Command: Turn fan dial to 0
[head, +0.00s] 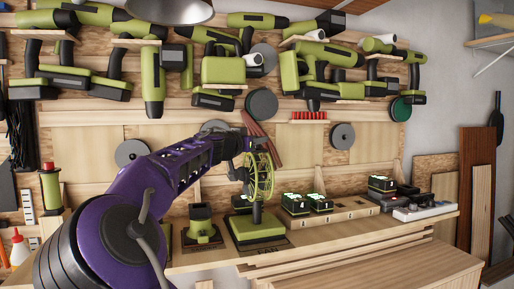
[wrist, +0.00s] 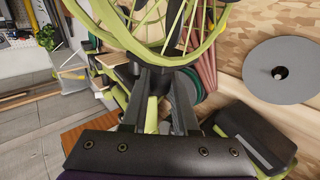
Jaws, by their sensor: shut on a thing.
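The green fan (head: 262,178) stands upright on the workbench, with a wire cage, a dark post and a green square base (head: 256,229) above a "FAN" label. My gripper (head: 243,165) is at the upper left side of the fan, level with the cage. In the wrist view the fan cage (wrist: 150,56) fills the top, and my gripper (wrist: 166,72) reaches up to its lower rim. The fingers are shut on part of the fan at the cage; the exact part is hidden. I cannot make out the dial or its numbers in either view.
A small green-and-black stand (head: 201,225) is left of the fan. Black-and-green batteries (head: 306,203) sit on a numbered wooden rack to the right. Green power tools hang on the wall above. A grey disc (wrist: 281,72) is on the wall.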

